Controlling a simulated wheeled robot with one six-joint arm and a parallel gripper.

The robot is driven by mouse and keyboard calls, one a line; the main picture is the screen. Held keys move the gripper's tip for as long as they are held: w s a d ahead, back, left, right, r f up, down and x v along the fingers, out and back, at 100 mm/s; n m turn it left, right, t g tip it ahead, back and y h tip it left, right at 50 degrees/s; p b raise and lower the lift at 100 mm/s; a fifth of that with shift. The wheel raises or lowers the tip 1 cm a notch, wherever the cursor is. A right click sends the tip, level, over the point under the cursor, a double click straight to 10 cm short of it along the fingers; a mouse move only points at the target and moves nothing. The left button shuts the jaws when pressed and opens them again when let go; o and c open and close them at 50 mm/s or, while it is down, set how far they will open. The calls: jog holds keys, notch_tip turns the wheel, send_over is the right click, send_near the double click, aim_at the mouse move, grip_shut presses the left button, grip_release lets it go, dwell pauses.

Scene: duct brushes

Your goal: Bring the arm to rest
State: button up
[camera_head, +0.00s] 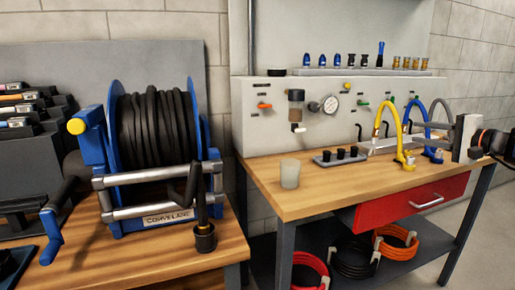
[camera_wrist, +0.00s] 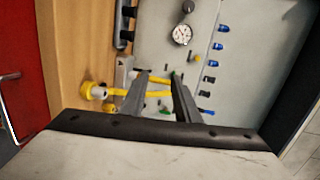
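My gripper (camera_wrist: 160,74) shows in the wrist view with its two grey fingers apart, and I see nothing clamped between them. In the head view my gripper (camera_head: 370,147) reaches in from the right over the workbench, its fingers pointing left towards the panel. A yellow hose (camera_head: 381,117) arches close by the fingers, and a blue hose (camera_head: 408,108) and a grey hose stand just right of it. In the wrist view the yellow hose (camera_wrist: 120,93) shows beyond and between the fingers. I cannot tell whether it touches them.
The workbench (camera_head: 290,208) carries a frosted cup (camera_head: 290,173) and a small tray with black plugs (camera_head: 339,156). Behind is a panel with a gauge (camera_head: 330,104) and a shelf of fittings. A hose reel (camera_head: 150,150) stands on the left bench.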

jog(key=s+a+f+n+g, duration=0.35)
jog(key=s+a+f, duration=0.3)
jog(key=a, duration=0.45)
jog(key=s+a+f+n+g, duration=0.2)
jog(key=s+a+f+g, duration=0.2)
jog(key=s+a+f, duration=0.45)
jog(key=s+a+f+n+g+h, duration=0.1)
jog(key=s+f+n+h, duration=0.2)
jog(key=s, duration=0.6)
jog(key=s+a+f+n+g+h, duration=0.1)
jog(key=s+f+n+h, duration=0.3)
jog(key=s+f, duration=0.4)
jog(key=shift+s+a, duration=0.25)
jog(key=shift+s, duration=0.75)
